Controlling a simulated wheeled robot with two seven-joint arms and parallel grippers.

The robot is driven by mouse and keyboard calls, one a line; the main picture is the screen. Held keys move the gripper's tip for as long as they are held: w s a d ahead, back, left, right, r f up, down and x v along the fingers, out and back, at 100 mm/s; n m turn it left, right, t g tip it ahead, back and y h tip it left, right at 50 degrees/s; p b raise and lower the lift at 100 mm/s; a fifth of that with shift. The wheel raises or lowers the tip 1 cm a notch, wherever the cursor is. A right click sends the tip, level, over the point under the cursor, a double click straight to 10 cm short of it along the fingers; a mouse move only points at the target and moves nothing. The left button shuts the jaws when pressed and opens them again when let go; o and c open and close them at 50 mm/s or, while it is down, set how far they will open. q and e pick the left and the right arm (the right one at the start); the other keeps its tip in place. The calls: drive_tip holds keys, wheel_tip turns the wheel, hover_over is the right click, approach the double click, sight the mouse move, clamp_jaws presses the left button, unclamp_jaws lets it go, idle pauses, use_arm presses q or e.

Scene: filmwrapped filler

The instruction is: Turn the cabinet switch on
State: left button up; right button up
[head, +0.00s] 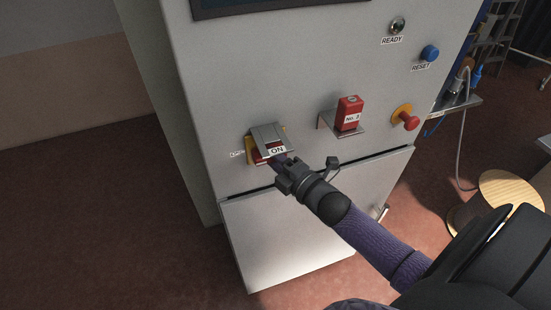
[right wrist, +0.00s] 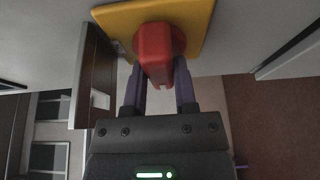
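The cabinet switch has a red handle (right wrist: 155,48) on a yellow plate (right wrist: 200,20). My right gripper (head: 281,166) reaches in from the lower right and hides much of the handle there. My left gripper is not in view.
The grey cabinet (head: 215,60) also carries a red block labelled "No. 3" (head: 349,112) on a bracket, a red emergency knob (head: 410,121), a blue RESET button (head: 430,53) and a READY lamp (head: 398,26). A round wooden stool (head: 512,188) stands at right. The floor at left is clear.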

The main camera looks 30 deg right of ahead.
clamp_jaws()
drive_tip(key=m+b, duration=0.1)
drive_tip(key=m, duration=0.1)
drive_tip(key=m+t+b, duration=0.1)
drive_tip(key=shift+f+m, duration=0.3)
drive_tip(key=shift+m, duration=0.1)
drive_tip(key=m+t+b, duration=0.1)
drive_tip(key=m, duration=0.2)
drive_tip(key=m+t+h+b, duration=0.1)
drive_tip(key=m, duration=0.2)
drive_tip(key=shift+a+f+h, duration=0.1)
drive_tip(key=shift+h, duration=0.2)
drive_tip(key=m+h, duration=0.1)
drive_tip(key=m, duration=0.2)
drive_tip(key=m+t+h, duration=0.1)
drive_tip(key=m+h, duration=0.1)
drive_tip(key=m, duration=0.1)
drive_tip(key=shift+a+b, duration=0.15)
drive_tip(key=shift+b, duration=0.2)
drive_tip(key=shift+a+m+h, duration=0.1)
drive_tip(key=shift+m+h, duration=0.7)
drive_tip(key=shift+m, duration=0.85)
drive_tip(key=shift+m+h, duration=0.8)
drive_tip(key=shift+m, duration=0.85)
drive_tip(key=o, duration=0.8)
unclamp_jaws()
